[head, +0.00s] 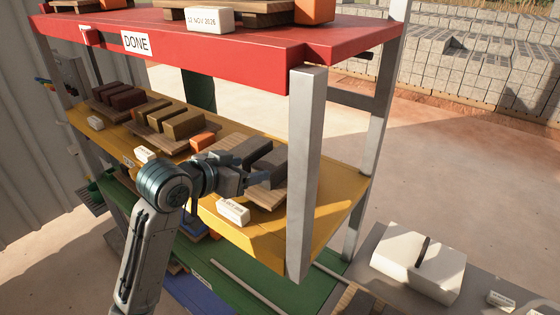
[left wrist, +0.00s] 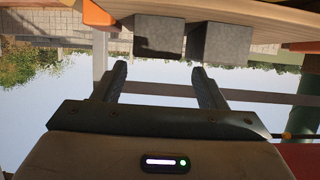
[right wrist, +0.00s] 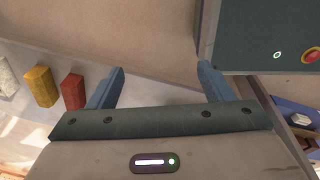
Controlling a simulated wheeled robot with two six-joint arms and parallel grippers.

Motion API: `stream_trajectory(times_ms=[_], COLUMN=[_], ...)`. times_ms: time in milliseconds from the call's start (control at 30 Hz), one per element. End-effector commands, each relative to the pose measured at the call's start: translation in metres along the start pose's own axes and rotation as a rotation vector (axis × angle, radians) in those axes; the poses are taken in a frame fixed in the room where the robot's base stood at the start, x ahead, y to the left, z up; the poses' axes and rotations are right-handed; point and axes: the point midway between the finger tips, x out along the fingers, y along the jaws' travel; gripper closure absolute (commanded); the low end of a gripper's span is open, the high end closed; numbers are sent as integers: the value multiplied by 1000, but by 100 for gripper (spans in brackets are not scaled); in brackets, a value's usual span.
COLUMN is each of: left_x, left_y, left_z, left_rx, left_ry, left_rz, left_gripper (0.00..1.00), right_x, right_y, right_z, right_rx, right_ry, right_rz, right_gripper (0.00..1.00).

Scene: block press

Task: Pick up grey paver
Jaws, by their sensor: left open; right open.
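Two dark grey pavers lie on a wooden board (head: 266,197) on the yellow shelf: one grey paver (head: 249,152) at the left, and another grey paver (head: 270,168) at the right. My left gripper (head: 262,180) is in front of them, partly overlapping the board in the head view. In the left wrist view, which looks upside down, the pavers' end faces show, one grey paver (left wrist: 158,36) and another (left wrist: 220,43), beyond the fingertips. The left gripper (left wrist: 158,68) is open with nothing between its fingers. My right gripper (right wrist: 160,67) is open and empty.
More boards with brown pavers (head: 184,124) and dark red pavers (head: 127,98) lie farther left on the yellow shelf (head: 337,196). An orange block (head: 202,141) and a white label block (head: 233,211) are close by. The red shelf (head: 260,48) is above; a post (head: 303,170) stands right.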

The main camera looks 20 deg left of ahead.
Motion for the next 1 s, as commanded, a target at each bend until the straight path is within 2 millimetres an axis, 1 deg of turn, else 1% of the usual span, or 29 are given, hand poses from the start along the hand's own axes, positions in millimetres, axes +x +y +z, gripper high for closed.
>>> stream_trajectory(times_ms=[33,100,233,367,433,500,600,700,800,1000], left_x=[6,16,30,36,40,48,61,75,85,89], left_y=[2,1,1,1,1,2,4,3,3,3], left_z=[-2,-2,-1,-1,-2,-3,-5,-4,-2,0], left_rx=[-5,-5,-4,-1,-3,-5,-5,-4,-2,1], left_ry=[-1,-2,-2,-2,-2,-4,-4,-4,-2,-2], left_rz=[4,3,1,1,2,2,3,2,2,0], left_gripper=[35,35,35,35,35,35,35,35,35,35], right_x=[-5,-10,-14,-16,-19,-26,-37,-44,-47,-47], right_y=[0,-1,-2,-1,0,2,3,3,4,6], right_z=[11,23,35,30,21,10,0,0,5,16], right_rx=[-1,-1,-2,-1,-1,-1,-1,-1,-1,-3], right_ry=[-14,-30,-47,-41,-30,-17,-5,-6,-12,-26], right_rz=[-1,-2,-3,-2,-1,0,0,0,0,3], right_gripper=[26,26,26,26,26,26,26,26,26,26])
